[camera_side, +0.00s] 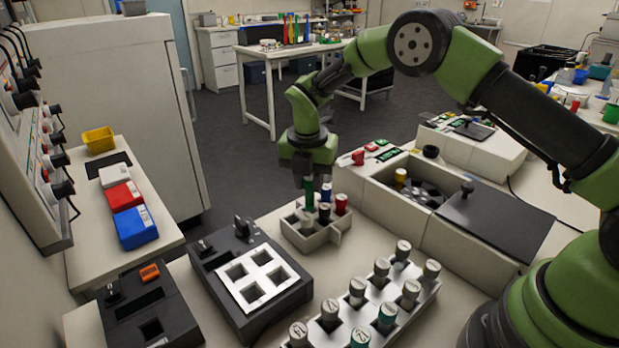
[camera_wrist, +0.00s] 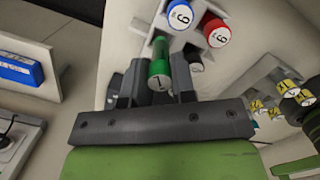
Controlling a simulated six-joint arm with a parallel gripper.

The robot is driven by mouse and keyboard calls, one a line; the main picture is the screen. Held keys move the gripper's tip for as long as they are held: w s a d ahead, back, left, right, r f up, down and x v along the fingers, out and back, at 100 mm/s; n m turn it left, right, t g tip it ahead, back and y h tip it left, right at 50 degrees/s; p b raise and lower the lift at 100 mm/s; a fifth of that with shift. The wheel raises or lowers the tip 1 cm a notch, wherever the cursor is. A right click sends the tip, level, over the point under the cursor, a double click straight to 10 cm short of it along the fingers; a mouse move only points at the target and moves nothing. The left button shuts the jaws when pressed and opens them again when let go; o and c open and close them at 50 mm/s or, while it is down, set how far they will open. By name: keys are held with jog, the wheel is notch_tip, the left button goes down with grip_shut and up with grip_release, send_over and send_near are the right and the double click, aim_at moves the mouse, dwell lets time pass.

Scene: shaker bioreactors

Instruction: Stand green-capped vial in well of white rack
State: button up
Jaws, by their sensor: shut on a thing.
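My gripper (camera_side: 309,178) is shut on the green-capped vial (camera_side: 309,194), which hangs upright below it at the small white rack (camera_side: 303,242). In the wrist view the green cap (camera_wrist: 159,70) sits between the two dark fingers (camera_wrist: 160,88). The vial's lower end is hidden, so I cannot tell whether it is in a well or above it. The rack also holds a blue-capped vial (camera_side: 326,190), a red-capped vial (camera_side: 341,203) and a black-capped vial (camera_side: 324,211). Its front compartments look empty.
A black device with a white four-well plate (camera_side: 258,275) stands to the left front. A long rack (camera_side: 402,318) of several silver- and teal-capped vials stands in front. A white basin with a dark lid (camera_side: 497,216) is at right. Red and blue boxes (camera_side: 135,227) lie left.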

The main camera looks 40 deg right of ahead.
aim_at(309, 187)
jog(key=shift+f, duration=1.1)
dwell(0.6)
jog(key=shift+f, duration=0.75)
jog(key=shift+f, duration=0.1)
jog(key=o, duration=0.8)
jog(key=shift+r, duration=3.5)
